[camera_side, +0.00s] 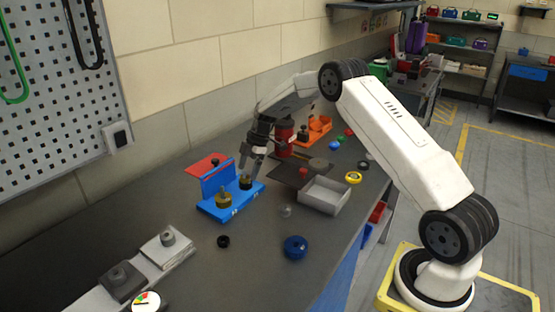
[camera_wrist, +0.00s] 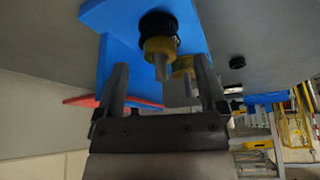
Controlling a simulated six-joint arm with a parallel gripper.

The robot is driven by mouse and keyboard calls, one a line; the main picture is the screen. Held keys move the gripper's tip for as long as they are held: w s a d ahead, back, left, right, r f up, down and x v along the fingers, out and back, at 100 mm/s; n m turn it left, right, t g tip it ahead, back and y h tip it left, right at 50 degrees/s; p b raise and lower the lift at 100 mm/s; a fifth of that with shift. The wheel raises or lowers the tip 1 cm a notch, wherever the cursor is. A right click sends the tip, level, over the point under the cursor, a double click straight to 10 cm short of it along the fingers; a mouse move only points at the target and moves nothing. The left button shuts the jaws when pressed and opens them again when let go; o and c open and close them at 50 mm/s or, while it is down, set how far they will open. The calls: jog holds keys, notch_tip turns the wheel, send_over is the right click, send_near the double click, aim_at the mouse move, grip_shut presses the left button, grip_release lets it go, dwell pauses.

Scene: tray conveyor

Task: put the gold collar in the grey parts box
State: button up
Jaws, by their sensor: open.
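A blue stand (camera_side: 231,205) with an upright back plate holds two grey pegs. One peg carries a gold collar (camera_side: 223,201). The other carries a black ring with a gold collar (camera_side: 245,179) on top of it. In the wrist view the gold collar above the black ring (camera_wrist: 157,49) and the second gold collar (camera_wrist: 185,64) lie between the two fingers in the picture. My gripper (camera_side: 250,168) is open and empty, close above the stand's right peg. The open grey parts box (camera_side: 323,204) stands to the right of the stand. Its visible inside looks empty.
A black ring (camera_side: 223,241), a blue ring (camera_side: 295,247) and a small clear piece (camera_side: 286,210) lie in front. A dark plate (camera_side: 291,171) and red can (camera_side: 284,137) are behind the box.

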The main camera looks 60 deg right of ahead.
jog(key=shift+x, duration=0.85)
grip_shut()
